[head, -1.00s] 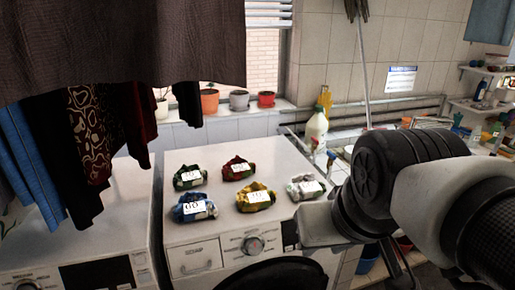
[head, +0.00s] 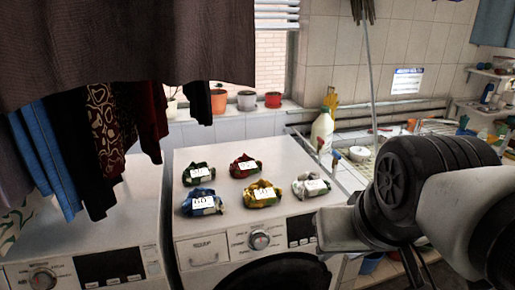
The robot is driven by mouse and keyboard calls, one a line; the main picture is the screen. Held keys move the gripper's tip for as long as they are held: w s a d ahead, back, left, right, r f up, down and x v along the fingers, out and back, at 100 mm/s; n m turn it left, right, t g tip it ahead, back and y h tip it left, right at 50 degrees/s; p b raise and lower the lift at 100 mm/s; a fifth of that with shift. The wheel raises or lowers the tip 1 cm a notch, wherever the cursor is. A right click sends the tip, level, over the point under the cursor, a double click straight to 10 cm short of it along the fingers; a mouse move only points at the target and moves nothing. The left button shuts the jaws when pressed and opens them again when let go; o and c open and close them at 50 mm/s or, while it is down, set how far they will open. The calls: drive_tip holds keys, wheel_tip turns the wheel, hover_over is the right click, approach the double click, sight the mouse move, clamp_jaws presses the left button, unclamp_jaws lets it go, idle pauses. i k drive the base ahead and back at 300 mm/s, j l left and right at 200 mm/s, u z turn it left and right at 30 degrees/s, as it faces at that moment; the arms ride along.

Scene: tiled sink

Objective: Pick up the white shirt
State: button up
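The white shirt (head: 311,186) is a small crumpled bundle with a white number tag. It lies at the right end of the top of the right washing machine (head: 225,228). Next to it on the same top lie a yellow shirt (head: 262,194), a blue one (head: 201,203), a green one (head: 198,174) and a red one (head: 245,167), each tagged. My arm reaches in from the right, its end just in front of and to the right of the white shirt. My gripper's fingers cannot be made out.
A second washing machine (head: 85,244) stands at the left. Dark clothes (head: 120,40) hang above it. A white bottle (head: 321,130) and a sink area stand behind right. Potted plants (head: 246,100) line the window sill. The machine top around the shirts is clear.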

sight(309, 185)
drive_tip(key=k+l, duration=0.2)
drive_tip(key=k, duration=0.35)
drive_tip(key=k+l+u, duration=0.1)
drive_tip(key=u, duration=2.4)
